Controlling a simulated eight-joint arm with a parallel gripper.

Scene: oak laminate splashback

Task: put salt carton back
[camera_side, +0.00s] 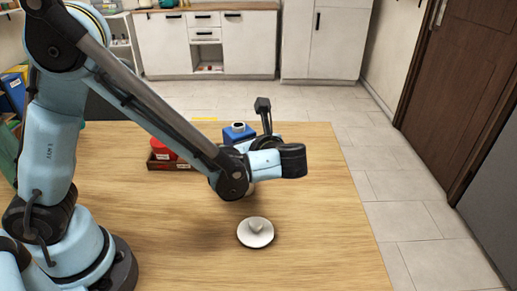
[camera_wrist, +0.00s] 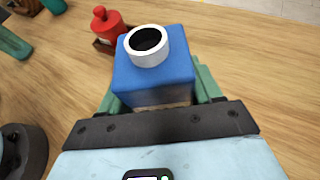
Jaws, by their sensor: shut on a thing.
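The salt carton (camera_wrist: 135,82) is a blue box with a white round spout on top. In the wrist view it sits between the green fingers of my gripper (camera_wrist: 155,92), which is shut on it. In the side view the blue carton (camera_side: 238,133) shows behind my forearm, and the fingers are hidden by my arm. I cannot tell whether its base touches the table. A dark brown tray (camera_side: 172,166) stands just left of the carton, with a red container (camera_side: 160,150) in it.
The table's right side is bare.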

